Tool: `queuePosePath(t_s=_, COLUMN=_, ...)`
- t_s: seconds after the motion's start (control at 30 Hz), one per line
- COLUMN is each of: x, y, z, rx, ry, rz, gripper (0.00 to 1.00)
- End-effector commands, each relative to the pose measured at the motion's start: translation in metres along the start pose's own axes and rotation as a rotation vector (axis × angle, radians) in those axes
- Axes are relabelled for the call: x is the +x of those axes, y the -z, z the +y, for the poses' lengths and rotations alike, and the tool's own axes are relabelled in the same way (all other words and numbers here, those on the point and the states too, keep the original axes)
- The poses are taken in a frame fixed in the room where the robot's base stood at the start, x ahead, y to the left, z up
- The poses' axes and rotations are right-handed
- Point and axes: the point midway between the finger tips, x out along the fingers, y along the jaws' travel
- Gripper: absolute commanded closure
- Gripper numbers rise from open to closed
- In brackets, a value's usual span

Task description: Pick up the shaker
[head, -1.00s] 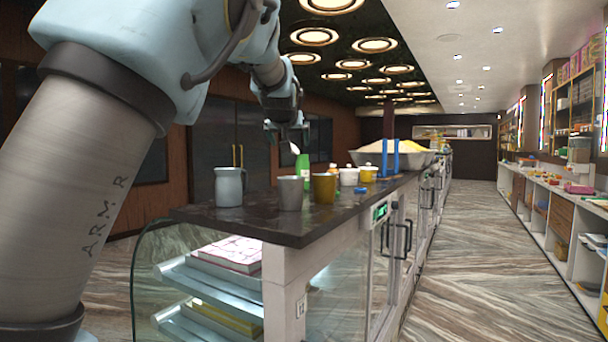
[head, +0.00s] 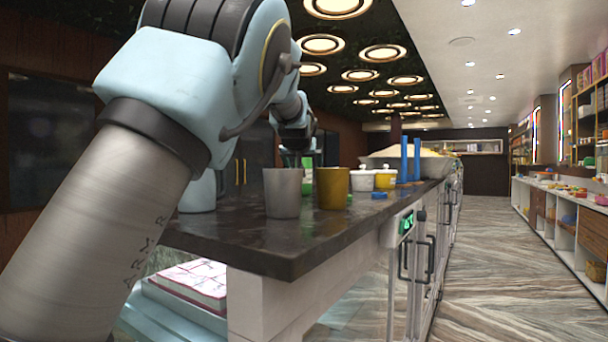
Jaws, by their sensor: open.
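No thing on the counter is clearly marked as the shaker, and I cannot tell for certain which it is. A plain grey metal cup (head: 283,195) and a gold cup (head: 332,190) stand upright near the counter's front. A green thing, likely a bottle (head: 308,174), stands behind them, partly hidden. My gripper (head: 300,156) is open, beyond the grey cup and close to the green thing. Its fingertips are small, dark and partly hidden; I cannot tell if they touch anything.
A small blue object (head: 379,196) lies by the dark counter's (head: 290,246) right edge. The counter's near end is bare.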

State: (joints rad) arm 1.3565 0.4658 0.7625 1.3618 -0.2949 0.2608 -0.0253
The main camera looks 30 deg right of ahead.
Motion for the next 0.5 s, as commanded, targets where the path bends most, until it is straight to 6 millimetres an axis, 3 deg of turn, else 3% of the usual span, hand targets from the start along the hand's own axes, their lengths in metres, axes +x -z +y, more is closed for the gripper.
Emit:
queuePosePath(t_s=0.1, x=0.017, y=0.002, z=-0.001, rx=0.001, ry=0.002, rz=0.000, gripper=0.01)
queuePosePath(t_s=0.37, x=0.037, y=0.003, z=-0.002, rx=0.000, ry=0.002, rz=0.000, gripper=0.01)
queuePosePath(t_s=0.5, x=0.059, y=0.002, z=-0.004, rx=0.000, ry=0.003, rz=-0.001, gripper=0.01)
